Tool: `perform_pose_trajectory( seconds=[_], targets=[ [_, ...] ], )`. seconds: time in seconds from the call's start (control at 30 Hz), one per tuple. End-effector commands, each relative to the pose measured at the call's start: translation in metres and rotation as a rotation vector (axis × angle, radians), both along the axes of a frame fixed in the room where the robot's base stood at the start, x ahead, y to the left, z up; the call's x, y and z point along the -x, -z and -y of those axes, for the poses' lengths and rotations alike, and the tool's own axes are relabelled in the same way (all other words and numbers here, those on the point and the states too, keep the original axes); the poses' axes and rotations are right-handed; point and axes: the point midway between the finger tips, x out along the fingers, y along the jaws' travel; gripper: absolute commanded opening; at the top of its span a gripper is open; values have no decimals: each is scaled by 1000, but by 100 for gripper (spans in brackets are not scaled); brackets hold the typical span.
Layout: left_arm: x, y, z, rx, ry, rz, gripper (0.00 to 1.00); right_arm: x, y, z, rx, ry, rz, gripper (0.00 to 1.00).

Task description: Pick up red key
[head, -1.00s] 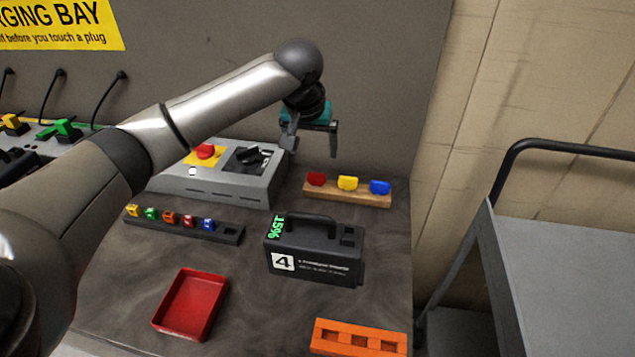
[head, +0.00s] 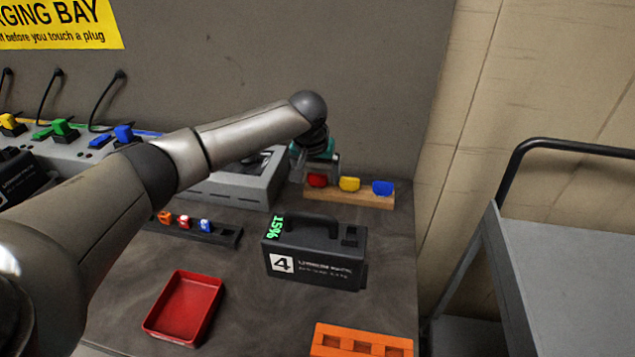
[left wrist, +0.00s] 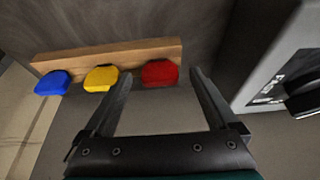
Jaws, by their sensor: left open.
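The red key (head: 317,181) stands at the left end of a wooden rack (head: 362,200), beside a yellow key (head: 349,184) and a blue key (head: 382,188). My left gripper (head: 320,172) is at the red key, partly covering it in the head view. In the left wrist view, the red key (left wrist: 160,74) lies between the lines of the two open fingers (left wrist: 160,80), close to their tips. The gripper is open and does not hold it. The right gripper is not in view.
A grey switch box (head: 235,189) stands left of the rack. A black battery pack (head: 315,255) marked 4 is in front of it. A red tray (head: 182,308) and an orange holder (head: 360,341) lie nearer. A cart (head: 570,250) is at the right.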

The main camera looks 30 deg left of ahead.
Motion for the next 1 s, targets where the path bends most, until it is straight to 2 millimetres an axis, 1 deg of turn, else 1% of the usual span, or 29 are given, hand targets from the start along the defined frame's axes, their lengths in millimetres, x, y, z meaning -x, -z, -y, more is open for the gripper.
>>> perform_pose_trajectory(
  seconds=[0.1,0.13,0.9,1.0],
  targets=[
    [0,-1,0,0,0,0,92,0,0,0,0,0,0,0],
    [0,-1,0,0,0,0,90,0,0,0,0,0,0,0],
    [0,0,0,-1,0,-1,4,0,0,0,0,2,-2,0],
    [0,0,0,-1,0,0,4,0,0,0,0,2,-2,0]
  ],
)
